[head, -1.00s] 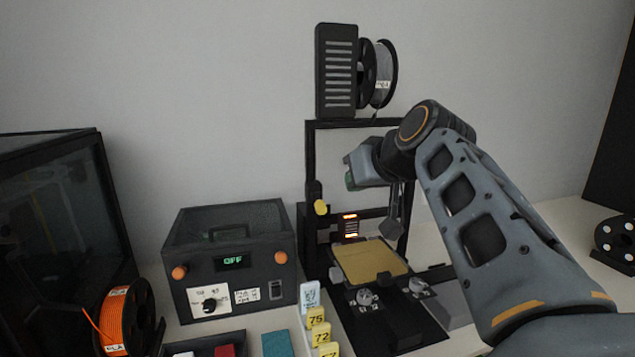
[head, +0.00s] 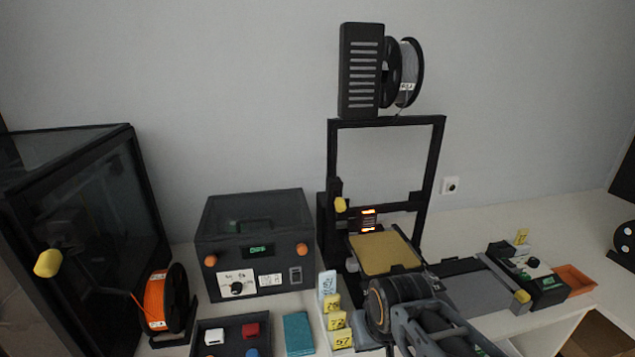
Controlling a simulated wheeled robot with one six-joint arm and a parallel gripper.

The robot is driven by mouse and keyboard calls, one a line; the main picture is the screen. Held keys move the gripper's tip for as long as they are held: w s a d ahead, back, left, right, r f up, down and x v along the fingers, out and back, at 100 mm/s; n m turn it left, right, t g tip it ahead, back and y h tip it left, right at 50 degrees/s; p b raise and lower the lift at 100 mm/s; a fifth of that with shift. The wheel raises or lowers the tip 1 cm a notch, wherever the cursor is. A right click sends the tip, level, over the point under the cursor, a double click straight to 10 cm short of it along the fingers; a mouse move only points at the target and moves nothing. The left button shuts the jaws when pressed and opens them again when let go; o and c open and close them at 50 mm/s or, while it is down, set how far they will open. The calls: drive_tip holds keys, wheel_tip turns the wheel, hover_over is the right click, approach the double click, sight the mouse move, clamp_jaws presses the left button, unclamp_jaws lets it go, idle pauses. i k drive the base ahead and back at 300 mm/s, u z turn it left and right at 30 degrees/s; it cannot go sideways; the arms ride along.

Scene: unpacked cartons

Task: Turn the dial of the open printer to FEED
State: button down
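The open printer (head: 437,165) is a black upright frame with a yellow bed (head: 384,254), a small lit orange display (head: 368,219) and a grey filament spool (head: 408,72) at its top. Its front, where two dials showed earlier, is covered by my arm, so the dial and its pointer are hidden. My arm comes in from the bottom edge, and its dark wrist joint lies in front of the bed. Part of my gripper (head: 372,326) shows beside the wrist, low in the picture. Its fingertips cannot be made out.
Left of the printer stands a dryer box (head: 220,222) with its own knob (head: 237,288) and an OFF display. Yellow number tags (head: 336,319) and a teal block (head: 298,333) stand close to my gripper. A control box (head: 548,289) and an orange tray (head: 575,280) lie right.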

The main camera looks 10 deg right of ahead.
sight(533, 263)
drive_tip(key=z, duration=0.7)
drive_tip(key=k, duration=1.15)
drive_tip(key=z, duration=1.05)
drive_tip(key=i, duration=1.4)
drive_tip(key=u, duration=1)
